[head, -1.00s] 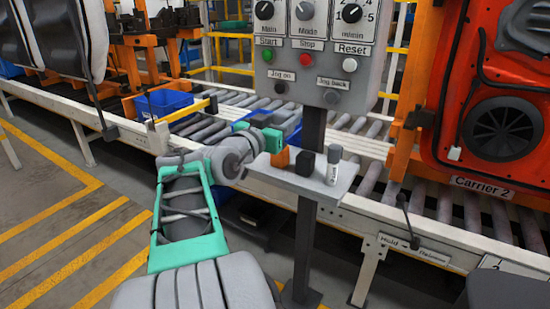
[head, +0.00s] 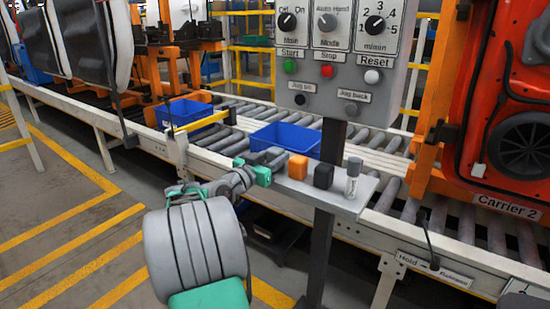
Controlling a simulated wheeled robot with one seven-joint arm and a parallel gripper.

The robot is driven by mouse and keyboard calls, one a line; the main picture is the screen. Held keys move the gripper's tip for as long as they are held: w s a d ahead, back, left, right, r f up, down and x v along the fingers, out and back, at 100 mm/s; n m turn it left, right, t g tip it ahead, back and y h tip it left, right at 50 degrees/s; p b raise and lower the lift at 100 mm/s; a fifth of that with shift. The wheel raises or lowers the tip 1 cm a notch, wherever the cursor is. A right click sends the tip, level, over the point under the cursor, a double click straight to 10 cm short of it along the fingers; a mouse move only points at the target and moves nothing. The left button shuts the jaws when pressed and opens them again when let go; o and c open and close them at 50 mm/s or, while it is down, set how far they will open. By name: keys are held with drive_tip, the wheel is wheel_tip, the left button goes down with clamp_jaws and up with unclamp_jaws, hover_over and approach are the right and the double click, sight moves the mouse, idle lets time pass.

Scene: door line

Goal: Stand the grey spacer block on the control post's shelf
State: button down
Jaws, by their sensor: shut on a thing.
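The control post's shelf (head: 338,201) is a narrow light-grey ledge below the button panel. My gripper (head: 252,167), with green fingers, is at the shelf's left end. It is shut on a small grey piece, which I take to be the grey spacer block (head: 268,156); the arm and fingers partly hide it. I cannot tell whether the block touches the shelf. On the shelf, from left to right, stand an orange block (head: 298,167), a black block (head: 323,175) and an upright white-and-grey cylinder (head: 353,180). The orange block is just right of my gripper.
The control panel (head: 340,55) with knobs and buttons is above the shelf on a dark post (head: 320,255). A roller conveyor (head: 225,140) runs behind, carrying a blue bin (head: 287,138). An orange carrier (head: 500,110) stands at right. The floor at left is clear.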

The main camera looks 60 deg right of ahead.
drive_tip(key=shift+f, duration=0.2)
drive_tip(key=c, duration=0.8)
unclamp_jaws()
drive_tip(key=shift+c, duration=0.2)
